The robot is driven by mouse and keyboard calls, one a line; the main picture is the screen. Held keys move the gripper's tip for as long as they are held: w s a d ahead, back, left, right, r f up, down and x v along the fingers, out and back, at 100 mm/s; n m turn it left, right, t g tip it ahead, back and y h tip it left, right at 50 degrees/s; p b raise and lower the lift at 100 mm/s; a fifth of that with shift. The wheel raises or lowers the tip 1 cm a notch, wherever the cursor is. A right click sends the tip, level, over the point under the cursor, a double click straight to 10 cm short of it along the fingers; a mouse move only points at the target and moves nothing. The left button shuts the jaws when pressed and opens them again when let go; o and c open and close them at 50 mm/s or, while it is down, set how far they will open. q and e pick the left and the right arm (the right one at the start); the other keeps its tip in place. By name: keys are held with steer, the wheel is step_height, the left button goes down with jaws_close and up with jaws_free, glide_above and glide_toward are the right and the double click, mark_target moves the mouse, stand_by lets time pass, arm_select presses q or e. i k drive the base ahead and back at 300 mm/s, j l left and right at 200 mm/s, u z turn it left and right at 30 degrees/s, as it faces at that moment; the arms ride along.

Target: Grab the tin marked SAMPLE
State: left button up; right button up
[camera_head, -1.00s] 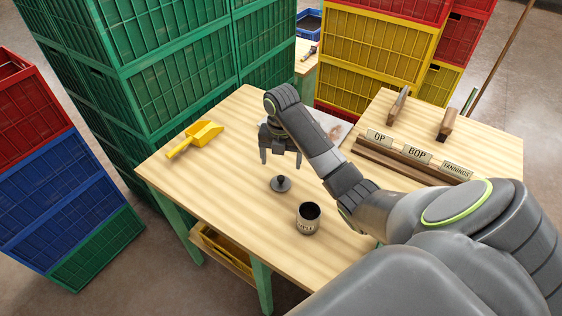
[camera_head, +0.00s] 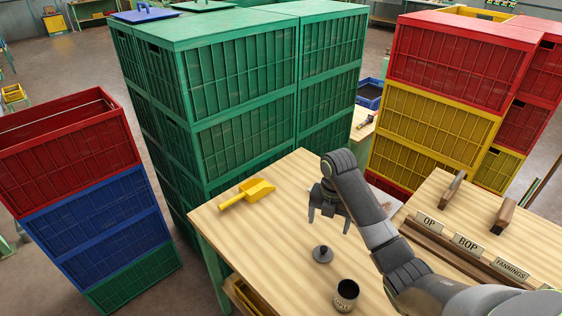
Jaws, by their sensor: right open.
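The tin (camera_head: 345,297) stands upright and open-topped near the front of the wooden table, with dark contents or a dark inside. A label is on its front, but its lettering is too small to read surely. A dark round lid with a knob (camera_head: 322,254) lies on the table just behind and left of the tin. My right gripper (camera_head: 329,222) is open and empty, pointing down above the table, behind the lid and apart from the tin. My left gripper is out of view.
A yellow scoop (camera_head: 247,194) lies on the table's (camera_head: 262,240) left part. A wooden rack with cards OP, BOP and FANNINGS (camera_head: 467,245) is at the right. Green crates (camera_head: 240,90) stack behind; red and yellow crates (camera_head: 440,115) stand back right; red, blue and green crates (camera_head: 90,215) stand left.

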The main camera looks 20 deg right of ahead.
mark_target(347, 293)
steer(key=k+j, duration=1.2)
steer(key=k, duration=0.1)
